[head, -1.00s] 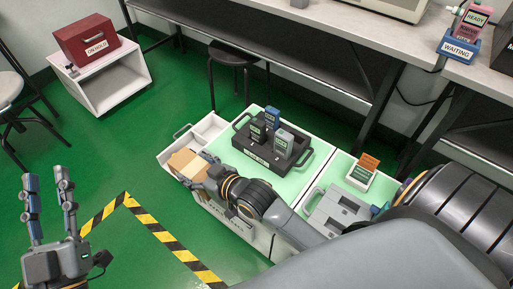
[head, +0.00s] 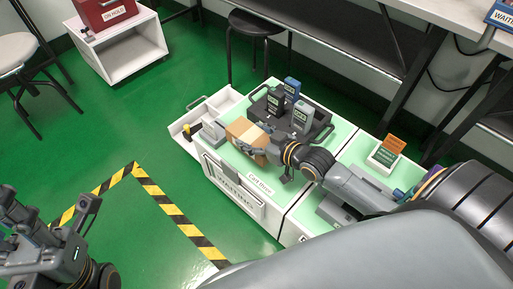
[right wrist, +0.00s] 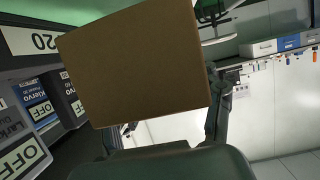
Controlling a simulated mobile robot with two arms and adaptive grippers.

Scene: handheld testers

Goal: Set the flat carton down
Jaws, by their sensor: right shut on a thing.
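The flat carton (head: 244,134) is a plain brown cardboard box, seen over the left part of the pale green cart top (head: 253,182), beside the dark tray. My right gripper (head: 256,151) is shut on it. The carton (right wrist: 135,62) fills the middle of the right wrist view, and the fingertips there are largely hidden behind it. I cannot tell whether the carton touches the cart top. My left gripper (head: 52,212) is at the lower left over the floor, empty, with its fingers apart.
A dark tray (head: 317,133) with handles holds several handheld testers. An open white drawer (head: 181,127) juts from the cart's left end. A second tray (head: 333,211) and a small orange-and-green card stand (head: 385,153) are to the right. A black stool (head: 255,22) stands behind.

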